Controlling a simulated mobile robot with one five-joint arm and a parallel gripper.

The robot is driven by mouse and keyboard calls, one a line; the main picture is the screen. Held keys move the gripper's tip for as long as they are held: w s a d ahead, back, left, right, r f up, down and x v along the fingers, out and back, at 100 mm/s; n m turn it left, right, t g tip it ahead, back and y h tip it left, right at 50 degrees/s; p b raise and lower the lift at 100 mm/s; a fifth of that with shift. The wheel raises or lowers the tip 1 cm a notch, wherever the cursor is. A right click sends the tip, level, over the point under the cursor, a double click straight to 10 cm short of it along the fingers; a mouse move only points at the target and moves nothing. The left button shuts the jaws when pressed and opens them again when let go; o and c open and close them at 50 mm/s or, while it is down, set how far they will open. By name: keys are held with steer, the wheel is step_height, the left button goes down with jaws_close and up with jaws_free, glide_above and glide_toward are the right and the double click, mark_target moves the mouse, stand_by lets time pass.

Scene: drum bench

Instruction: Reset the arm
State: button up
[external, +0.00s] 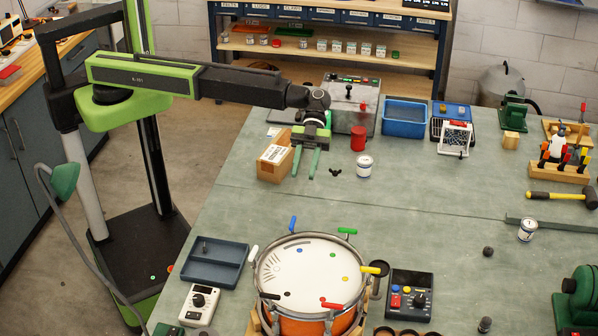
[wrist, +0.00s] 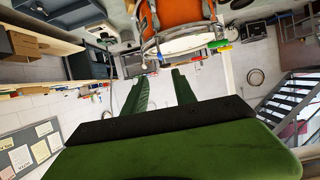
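My gripper (external: 308,160) hangs at the end of my outstretched green and black arm, over the left part of the bench near a cardboard box (external: 274,163). Its two green fingers are apart with nothing between them. The wrist view also shows my gripper (wrist: 160,82) with its fingers spread and empty. The orange drum (external: 316,270) with a white head stands at the front of the bench, well below the gripper in the external view. The drum also shows at the top of the wrist view (wrist: 180,20). Whether the fingers touch the box cannot be told.
Around the gripper are a red mug (external: 358,138), a white can (external: 364,168), a grey machine box (external: 350,105) and a blue bin (external: 404,118). A dark tray (external: 215,262) and a control box (external: 410,293) flank the drum. The bench middle (external: 440,210) is clear.

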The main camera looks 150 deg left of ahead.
steer(key=shift+s+a+r, duration=0.15)
steer(key=shift+s+a, duration=0.15)
steer(key=shift+s, duration=0.05)
steer(key=shift+d, duration=0.1)
